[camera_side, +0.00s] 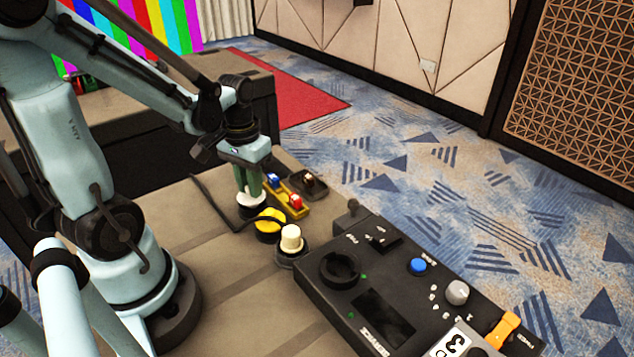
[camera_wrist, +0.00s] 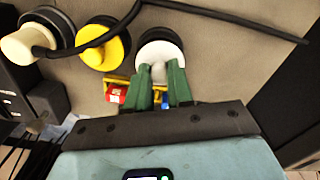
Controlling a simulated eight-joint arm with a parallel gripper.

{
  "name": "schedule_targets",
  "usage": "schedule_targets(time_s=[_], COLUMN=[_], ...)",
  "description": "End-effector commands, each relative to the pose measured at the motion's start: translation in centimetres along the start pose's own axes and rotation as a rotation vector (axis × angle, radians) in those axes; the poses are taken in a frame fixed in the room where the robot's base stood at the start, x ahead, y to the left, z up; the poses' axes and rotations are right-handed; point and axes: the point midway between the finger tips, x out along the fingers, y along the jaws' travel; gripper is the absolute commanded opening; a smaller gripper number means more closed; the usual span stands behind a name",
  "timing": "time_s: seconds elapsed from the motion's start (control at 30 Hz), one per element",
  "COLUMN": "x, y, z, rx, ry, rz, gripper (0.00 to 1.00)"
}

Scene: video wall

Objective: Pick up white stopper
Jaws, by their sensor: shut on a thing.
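The white stopper (camera_side: 250,198) has a round white top and a dark base, and stands on the table beside the yellow stopper (camera_side: 268,218). My gripper (camera_side: 248,189) points down over it with its green fingers shut on its knob. In the wrist view the white stopper (camera_wrist: 160,48) shows just beyond the fingertips of my gripper (camera_wrist: 161,72), with the pale knob between them. I cannot tell whether its base is clear of the table.
A cream stopper (camera_side: 291,238) stands nearer the camera. A yellow tray (camera_side: 290,199) with red and blue pieces lies right of my gripper. A black cable (camera_wrist: 215,14) runs past the stoppers. A black control box (camera_side: 385,290) fills the right side.

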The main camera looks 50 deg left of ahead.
Motion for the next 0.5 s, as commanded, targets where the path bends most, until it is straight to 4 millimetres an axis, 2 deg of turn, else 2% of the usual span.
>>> schedule_targets(time_s=[0.5], x=[-2.4], y=[0.0], z=[0.0], rx=[0.0], ry=[0.0], rz=[0.0], gripper=[0.04])
